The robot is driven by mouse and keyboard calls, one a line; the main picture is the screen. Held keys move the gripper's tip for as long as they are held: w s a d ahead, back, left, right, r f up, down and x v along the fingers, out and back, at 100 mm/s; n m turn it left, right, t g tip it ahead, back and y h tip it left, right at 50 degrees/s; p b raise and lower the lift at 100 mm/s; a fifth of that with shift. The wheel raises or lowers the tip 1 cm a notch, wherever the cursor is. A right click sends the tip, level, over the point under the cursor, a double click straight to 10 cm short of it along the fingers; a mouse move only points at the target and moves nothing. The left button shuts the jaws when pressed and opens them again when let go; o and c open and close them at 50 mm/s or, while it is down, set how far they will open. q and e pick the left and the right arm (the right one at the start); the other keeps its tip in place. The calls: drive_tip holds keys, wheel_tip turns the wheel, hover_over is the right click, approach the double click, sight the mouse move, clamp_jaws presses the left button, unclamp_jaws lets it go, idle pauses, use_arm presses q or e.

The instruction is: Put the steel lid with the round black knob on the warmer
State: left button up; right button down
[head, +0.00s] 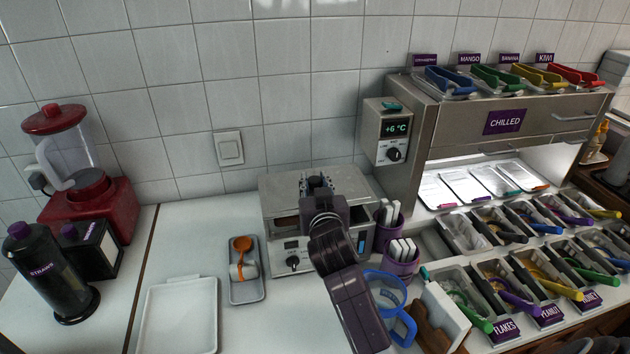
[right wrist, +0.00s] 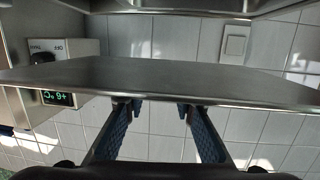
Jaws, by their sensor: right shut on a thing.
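The warmer (head: 322,262) is a steel box with a front dial and small display, standing at the counter's middle. The steel lid (head: 275,187) is a flat plate over the warmer; a dark gap shows below its front edge. My right gripper (head: 318,186) is shut at the lid's middle, and my arm hides part of the lid and warmer. In the right wrist view, which is upside down, the lid (right wrist: 160,82) spans the picture at my right fingertips (right wrist: 155,108). Wall tiles show between it and a steel edge, so they look apart. The black knob is hidden. My left gripper is out of view.
Purple cups (head: 400,262) and a blue-handled jug (head: 385,292) stand close right of the warmer. The chilled unit (head: 500,120) rises on the right. A white tray (head: 180,315) lies front left.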

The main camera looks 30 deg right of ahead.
wheel_tip(320, 180, down, 3)
drive_tip(key=shift+w+d+f+b, duration=0.1)
drive_tip(key=shift+b, duration=1.1)
wheel_tip(320, 180, down, 3)
drive_tip(key=shift+r+b, duration=0.2)
drive_tip(key=shift+b, duration=0.6)
drive_tip(key=shift+f, duration=0.2)
drive_tip(key=c, duration=1.5)
unclamp_jaws()
drive_tip(key=shift+f, duration=0.15)
